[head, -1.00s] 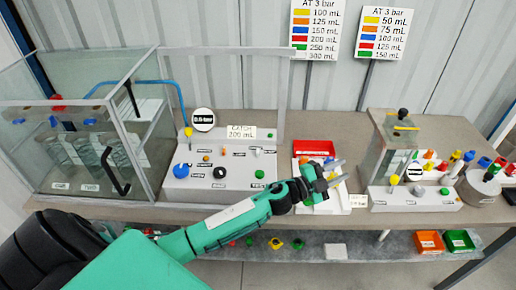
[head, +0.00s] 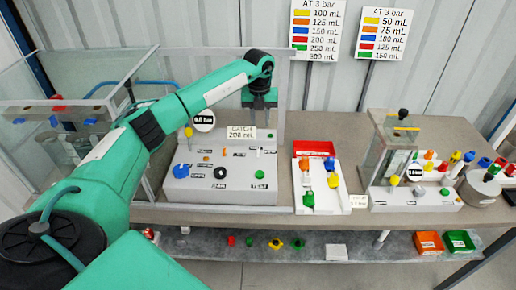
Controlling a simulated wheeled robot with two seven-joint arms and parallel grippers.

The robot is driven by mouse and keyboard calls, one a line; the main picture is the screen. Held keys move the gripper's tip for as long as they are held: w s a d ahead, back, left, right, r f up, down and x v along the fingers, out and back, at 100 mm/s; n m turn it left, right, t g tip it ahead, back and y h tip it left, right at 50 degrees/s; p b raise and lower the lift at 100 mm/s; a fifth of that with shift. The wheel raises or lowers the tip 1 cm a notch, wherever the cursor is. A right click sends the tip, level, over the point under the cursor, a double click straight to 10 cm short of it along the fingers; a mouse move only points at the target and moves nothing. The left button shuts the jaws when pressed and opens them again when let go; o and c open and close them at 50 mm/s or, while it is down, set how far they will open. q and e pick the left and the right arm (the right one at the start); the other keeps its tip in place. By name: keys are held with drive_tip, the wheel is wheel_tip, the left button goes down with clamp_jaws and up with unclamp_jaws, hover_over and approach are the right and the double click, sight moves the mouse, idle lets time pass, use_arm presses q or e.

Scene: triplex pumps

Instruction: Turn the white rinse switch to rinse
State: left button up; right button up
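The left pump's light grey control panel (head: 225,192) stands on the bench, with a blue knob (head: 181,171), a black knob (head: 220,173) and small labelled controls. A small pale switch (head: 259,150) sits at its upper right; its label is too small to read, so I cannot tell if it is the rinse switch or how it is set. My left gripper (head: 260,122) points down above and behind that switch, near the catch sign. Its fingers look apart and empty, with no visible contact with the switch. My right gripper is not in view.
A clear-walled box (head: 150,165) stands left of the panel, partly behind my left arm. A clear upright sheet (head: 284,85) rises behind the gripper. A second pump (head: 420,200) stands farther right.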

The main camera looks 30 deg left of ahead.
sight(258, 150)
use_arm(q)
drive_tip(key=f+p, duration=0.1)
drive_tip(key=f, duration=0.3)
drive_tip(key=f+p, duration=0.2)
drive_tip(key=f, duration=0.3)
drive_tip(key=f+p, duration=0.2)
drive_tip(key=f, duration=0.2)
drive_tip(key=shift+s+a+f, duration=0.1)
drive_tip(key=shift+a+f, duration=0.1)
drive_tip(key=shift+a, duration=0.15)
drive_tip(key=shift+c, duration=0.2)
clamp_jaws()
